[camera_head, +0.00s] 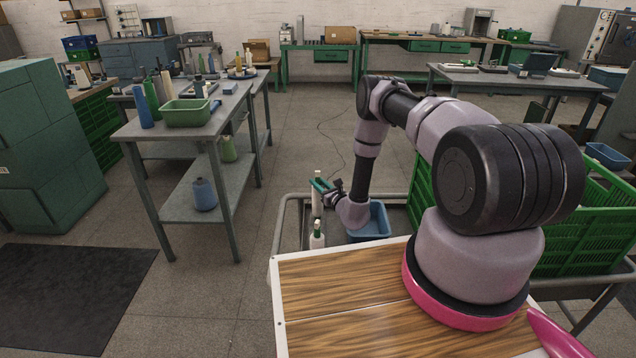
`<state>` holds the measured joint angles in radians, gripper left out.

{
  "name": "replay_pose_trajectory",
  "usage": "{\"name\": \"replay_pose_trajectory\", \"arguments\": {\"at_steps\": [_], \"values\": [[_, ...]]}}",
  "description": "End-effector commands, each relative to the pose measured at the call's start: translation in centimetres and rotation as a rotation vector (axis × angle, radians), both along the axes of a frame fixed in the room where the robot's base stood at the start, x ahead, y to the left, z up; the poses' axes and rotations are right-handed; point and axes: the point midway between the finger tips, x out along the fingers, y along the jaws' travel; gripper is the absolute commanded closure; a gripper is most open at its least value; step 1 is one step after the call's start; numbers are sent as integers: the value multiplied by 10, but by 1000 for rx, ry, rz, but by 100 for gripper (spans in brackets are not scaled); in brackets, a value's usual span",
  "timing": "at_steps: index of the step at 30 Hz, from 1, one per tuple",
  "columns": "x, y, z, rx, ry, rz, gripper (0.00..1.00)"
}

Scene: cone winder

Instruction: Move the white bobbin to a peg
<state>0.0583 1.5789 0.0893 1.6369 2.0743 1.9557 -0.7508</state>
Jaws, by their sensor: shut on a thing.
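My gripper (319,186) hangs at the end of my arm, low beyond the wooden-topped surface, and is shut on a white bobbin (317,203). The bobbin stands upright, with white showing above and below the green fingers. I cannot make out a bare peg, and I cannot tell whether the held bobbin touches anything below.
A blue bin (377,222) sits right of my gripper, partly behind my arm. A metal rail (281,225) runs left of the bobbins. A green crate (590,235) stands at right. A grey table (150,131) at left holds cones and a green tray (185,113). Open floor lies between.

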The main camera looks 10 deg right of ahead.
Motion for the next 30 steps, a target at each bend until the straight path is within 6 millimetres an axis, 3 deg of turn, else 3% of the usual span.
{"name": "replay_pose_trajectory", "arguments": {"at_steps": [30], "values": [[0, 0, -11, -1, 0, 0, 100]]}}
